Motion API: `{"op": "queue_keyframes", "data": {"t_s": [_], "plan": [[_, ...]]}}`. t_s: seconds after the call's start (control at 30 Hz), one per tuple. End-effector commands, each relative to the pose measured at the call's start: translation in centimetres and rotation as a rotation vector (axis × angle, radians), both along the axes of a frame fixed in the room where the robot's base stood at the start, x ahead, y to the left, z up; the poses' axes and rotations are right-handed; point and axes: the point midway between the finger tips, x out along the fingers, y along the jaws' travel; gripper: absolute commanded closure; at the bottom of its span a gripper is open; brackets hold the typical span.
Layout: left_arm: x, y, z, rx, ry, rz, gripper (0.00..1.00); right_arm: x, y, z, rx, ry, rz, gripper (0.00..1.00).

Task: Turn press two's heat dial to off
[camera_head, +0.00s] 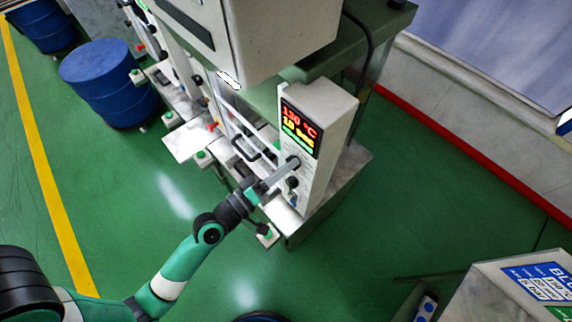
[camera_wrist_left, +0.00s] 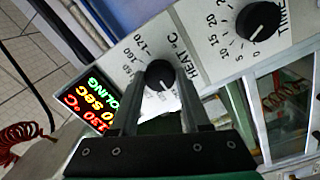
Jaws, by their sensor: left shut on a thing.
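The heat dial (camera_wrist_left: 159,74) is a round black knob on a pale panel marked "HEAT °C" in the left wrist view. Scale numbers 160 and 170 show beside it, with a small white mark low on the knob. My left gripper (camera_wrist_left: 160,95) has its two fingers on either side of this dial, shut on it. In the head view my left gripper (camera_head: 287,168) reaches the front of the press's control box (camera_head: 322,108), just below its lit display (camera_head: 299,127). The exact dial setting is hard to tell. My right gripper is not in view.
A black time dial (camera_wrist_left: 258,21) sits on the same panel, close to the heat dial. The display (camera_wrist_left: 88,103) shows red, yellow and green text. Blue drums (camera_head: 108,80) stand at the upper left. A sign-topped cabinet (camera_head: 515,285) stands at the lower right. Green floor is open at the left.

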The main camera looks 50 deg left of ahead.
Motion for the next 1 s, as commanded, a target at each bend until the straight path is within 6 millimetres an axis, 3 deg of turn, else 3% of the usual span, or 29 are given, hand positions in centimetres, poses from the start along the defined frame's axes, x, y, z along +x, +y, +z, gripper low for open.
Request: {"op": "queue_keyframes", "data": {"t_s": [0.47, 0.5, 0.63, 1.0], "plan": [[0.00, 0.00, 0.03, -0.020, -0.002, 0.000, 1.00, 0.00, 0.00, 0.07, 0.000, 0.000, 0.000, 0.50], [0.00, 0.00, 0.03, -0.020, -0.002, 0.000, 0.50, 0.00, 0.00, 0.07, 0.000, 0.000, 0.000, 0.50], [0.00, 0.00, 0.03, -0.019, -0.002, 0.000, 0.26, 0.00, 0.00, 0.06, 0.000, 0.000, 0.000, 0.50], [0.00, 0.00, 0.01, -0.017, -0.001, 0.000, 0.23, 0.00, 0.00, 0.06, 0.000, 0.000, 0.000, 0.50]]}}
